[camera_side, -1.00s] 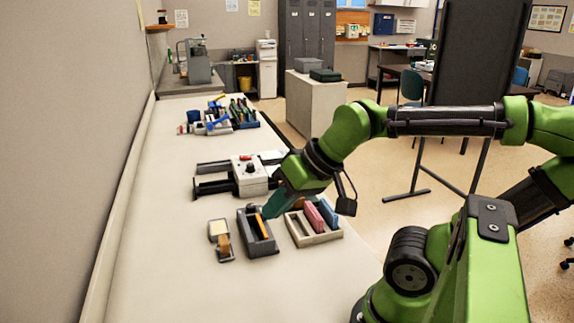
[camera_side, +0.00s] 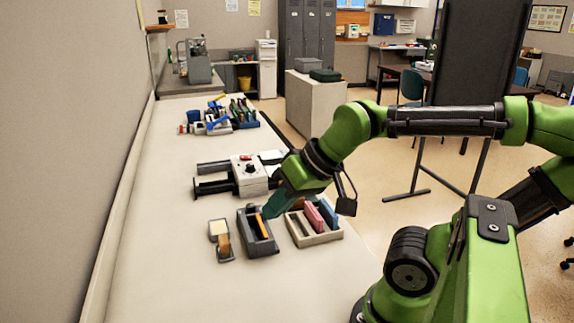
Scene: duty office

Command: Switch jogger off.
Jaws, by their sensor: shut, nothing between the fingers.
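The jogger appears to be the white box (camera_side: 249,174) with a dark knob and a small red part on top, with dark rails to its left, on the long pale counter. The position of its switch is too small to tell. My gripper (camera_side: 266,214) is shut and empty, with its teal fingers pointing down and left. In the picture it is in front of and right of the jogger, over the back of a grey holder (camera_side: 262,246). I cannot tell whether the fingers touch the holder. My wrist hides the area right of the jogger.
The grey holder has an orange item in it. A tape dispenser (camera_side: 221,240) stands to its left, and a beige tray (camera_side: 318,238) with pink and blue blocks to its right. A cluttered rack (camera_side: 217,117) is farther back. The counter's (camera_side: 165,265) left and front are clear.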

